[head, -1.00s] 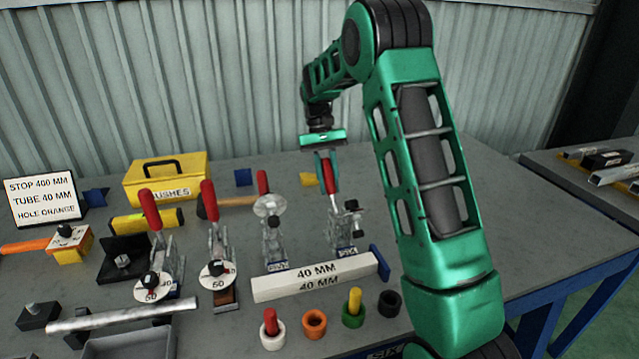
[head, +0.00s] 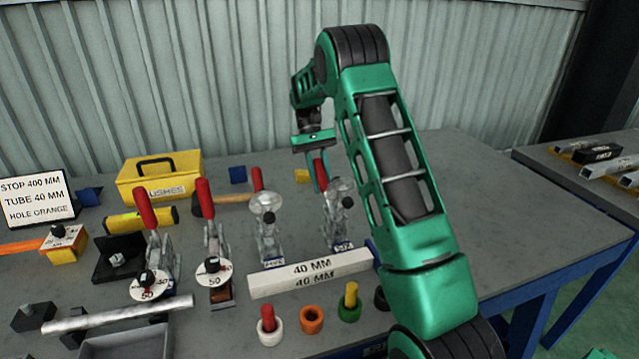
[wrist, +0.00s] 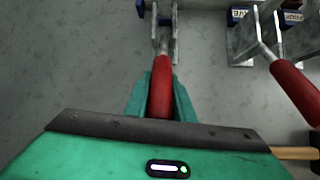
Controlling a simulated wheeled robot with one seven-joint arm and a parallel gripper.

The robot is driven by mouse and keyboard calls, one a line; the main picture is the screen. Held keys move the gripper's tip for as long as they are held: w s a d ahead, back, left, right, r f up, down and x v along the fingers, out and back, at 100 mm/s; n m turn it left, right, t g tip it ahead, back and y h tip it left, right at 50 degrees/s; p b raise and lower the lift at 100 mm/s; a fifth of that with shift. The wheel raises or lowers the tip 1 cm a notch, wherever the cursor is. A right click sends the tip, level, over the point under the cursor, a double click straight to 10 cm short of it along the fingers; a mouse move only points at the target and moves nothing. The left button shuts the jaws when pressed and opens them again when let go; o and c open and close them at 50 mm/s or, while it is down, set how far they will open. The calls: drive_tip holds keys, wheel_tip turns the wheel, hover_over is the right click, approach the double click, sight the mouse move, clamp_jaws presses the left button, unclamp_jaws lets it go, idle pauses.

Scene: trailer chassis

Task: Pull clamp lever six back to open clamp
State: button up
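Clamp six (head: 337,222) stands on the table behind the 40 MM block, with its blue label at its foot. Its metal arm and pad are raised, much like those of clamp five (head: 268,230). Its red lever (head: 320,174) leans back toward the wall, partly hidden by my fingers. My gripper (head: 316,178) is at this lever from behind and above. In the wrist view, the red lever (wrist: 161,92) lies between my two green fingers, which appear closed against both sides.
Clamp five's red handle (wrist: 296,90) is close beside my gripper, at the right in the wrist view. The 40 MM block (head: 310,273) and several coloured bushes lie in front. The yellow box (head: 160,178) is at the back left. The table's right side is clear.

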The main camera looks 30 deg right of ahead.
sight(321, 177)
drive_tip(key=o, duration=0.4)
drive_tip(key=shift+w, duration=0.25)
drive_tip(key=shift+s, duration=0.1)
drive_tip(key=shift+r, duration=0.35)
drive_tip(key=r, duration=0.2)
drive_tip(key=a+r, duration=0.1)
drive_tip(key=r, duration=0.1)
drive_tip(key=s+a+r, duration=0.3)
drive_tip(key=a+r, duration=0.3)
drive_tip(key=a, duration=0.4)
drive_tip(key=shift+s, duration=0.15)
drive_tip(key=shift+r, duration=0.1)
